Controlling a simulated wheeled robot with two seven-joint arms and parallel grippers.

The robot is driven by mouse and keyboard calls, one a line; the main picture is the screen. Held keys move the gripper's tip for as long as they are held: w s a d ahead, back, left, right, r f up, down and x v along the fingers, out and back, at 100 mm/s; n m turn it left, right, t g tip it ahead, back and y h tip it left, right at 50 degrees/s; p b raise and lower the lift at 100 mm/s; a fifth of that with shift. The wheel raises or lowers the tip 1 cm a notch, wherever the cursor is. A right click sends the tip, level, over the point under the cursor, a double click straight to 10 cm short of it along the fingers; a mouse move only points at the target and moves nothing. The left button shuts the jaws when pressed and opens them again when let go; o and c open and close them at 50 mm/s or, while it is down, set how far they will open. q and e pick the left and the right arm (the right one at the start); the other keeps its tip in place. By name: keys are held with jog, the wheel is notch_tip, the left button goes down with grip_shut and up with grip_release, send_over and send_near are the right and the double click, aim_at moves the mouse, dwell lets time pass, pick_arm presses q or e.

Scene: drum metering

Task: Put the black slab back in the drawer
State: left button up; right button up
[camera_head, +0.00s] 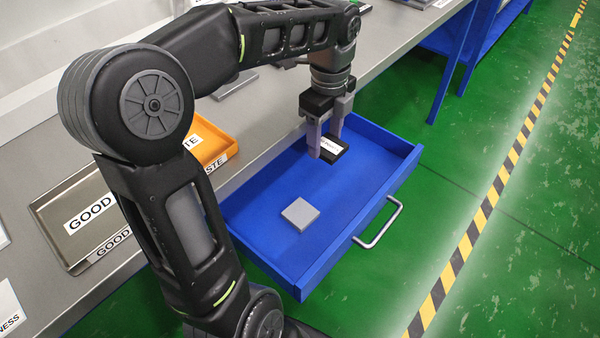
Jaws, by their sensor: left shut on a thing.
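The black slab (335,149), with a white label on top, is between the fingers of my left gripper (328,146). The gripper is shut on it, pointing down, over the far part of the open blue drawer (262,228). I cannot tell whether the slab touches the drawer floor. My left arm comes in from the left and covers part of the worktop and the drawer's left side. My right gripper is not in view.
A grey slab (299,214) lies in the drawer. The drawer's handle (378,226) is at its right front. A metal tray marked GOOD (50,230) and an orange tray marked WASTE (218,150) are on the grey worktop (30,150). Green floor lies right of the drawer.

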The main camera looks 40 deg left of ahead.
pick_arm(q)
jog(key=b, duration=0.1)
send_over(322, 178)
jog(key=shift+f, duration=2.55)
jog(key=shift+s+f+b, duration=0.1)
jog(key=shift+f+b, duration=0.5)
jog(key=shift+f, duration=1.9)
jog(key=shift+f, duration=0.15)
jog(key=o, duration=1.5)
jog(key=shift+r+p, duration=0.85)
jog(key=shift+r, duration=3.1)
